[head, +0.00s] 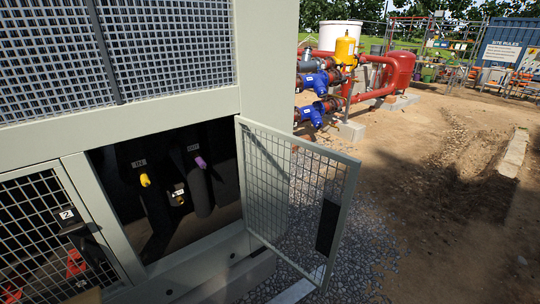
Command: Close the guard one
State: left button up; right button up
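A mesh guard door (297,190) with a pale grey-green frame stands swung open on the right side of an opening in the chiller housing. It is hinged at its left edge, and its free edge points out to the right. A dark plate (327,226) sits on the door near the free edge. No number shows on this door. The opening (220,205) is uncovered, with dark pipes, a yellow handle (145,180) and a purple handle (200,162) inside. Neither of my grippers is in view.
A second mesh guard (45,225), labelled 2, is shut left of the opening. Gravel (350,250) and bare dirt lie right of the open door. Red pipes with blue valves (318,82) stand behind.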

aim_at(334, 214)
jog(key=i+l+u, duration=0.4)
jog(key=l, duration=0.2)
jog(key=i+l+u, duration=0.1)
jog(key=l+u, duration=0.35)
jog(key=l, duration=0.2)
jog(key=i+l+u, duration=0.1)
jog(key=l+u, duration=0.3)
jog(key=l, duration=0.35)
jog(key=l+u, duration=0.45)
jog(key=l, duration=0.3)
jog(key=k+l+u, duration=0.15)
jog(key=l+u, duration=0.25)
jog(key=l, duration=0.3)
